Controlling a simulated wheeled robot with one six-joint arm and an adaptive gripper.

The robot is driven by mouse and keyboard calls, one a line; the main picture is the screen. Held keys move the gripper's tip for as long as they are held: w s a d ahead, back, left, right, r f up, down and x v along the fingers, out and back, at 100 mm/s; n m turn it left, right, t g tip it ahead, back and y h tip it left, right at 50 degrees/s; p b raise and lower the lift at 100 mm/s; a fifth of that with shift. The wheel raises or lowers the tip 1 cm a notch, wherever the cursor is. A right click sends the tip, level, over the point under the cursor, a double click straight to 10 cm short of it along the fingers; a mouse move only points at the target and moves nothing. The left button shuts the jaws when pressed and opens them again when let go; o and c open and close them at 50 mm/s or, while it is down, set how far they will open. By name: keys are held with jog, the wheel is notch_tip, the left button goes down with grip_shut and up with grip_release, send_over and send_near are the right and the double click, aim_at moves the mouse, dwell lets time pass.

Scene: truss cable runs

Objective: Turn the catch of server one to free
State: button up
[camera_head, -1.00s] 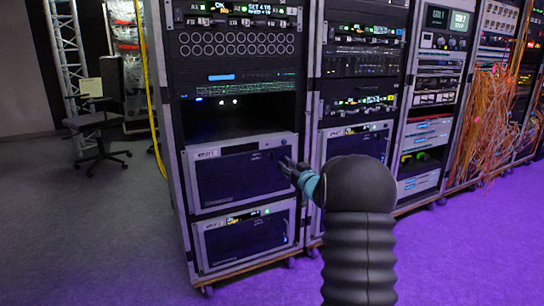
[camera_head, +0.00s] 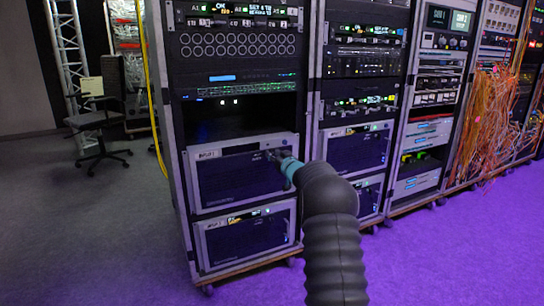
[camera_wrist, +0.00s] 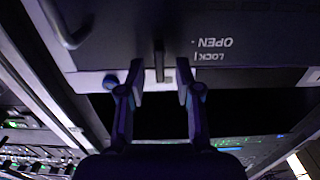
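The server (camera_head: 235,182) with a light-framed dark front sits in the lower part of the nearest rack; its label (camera_head: 208,154) is too small to read surely. My gripper (camera_head: 274,156) is at the upper right of this front. In the wrist view, the server front (camera_wrist: 110,40) fills the top, with upside-down OPEN and LOCK lettering (camera_wrist: 212,50). The catch (camera_wrist: 159,62), a narrow dark bar, stands upright in the picture between the fingertips of my gripper (camera_wrist: 160,80). The fingers are open, with a gap on each side of the catch.
A second similar unit (camera_head: 245,238) sits below. A dark open bay (camera_head: 235,122) lies above the server. More racks (camera_head: 357,145) stand to the right, with loose orange cables (camera_head: 485,125). A chair (camera_head: 100,120) stands at the left. The floor in front is clear.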

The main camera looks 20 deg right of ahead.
grip_shut()
jog(key=shift+a, duration=0.15)
jog(key=shift+f+n+b, duration=0.1)
jog(key=shift+n+b, duration=0.2)
jog(key=shift+n, duration=0.1)
jog(key=shift+a+f+n+b, duration=0.2)
jog(key=shift+n+b, duration=1.25)
jog(key=shift+n, duration=1.4)
jog(key=shift+a+f+n+b, duration=0.2)
jog(key=shift+n+b, duration=1.3)
jog(key=shift+n, duration=1.4)
jog(key=shift+a+f+n+b, duration=0.1)
jog(key=shift+a+n+b, duration=0.15)
jog(key=shift+n+b, duration=1.9)
jog(key=shift+n+p, duration=0.7)
jog(key=shift+n, duration=0.1)
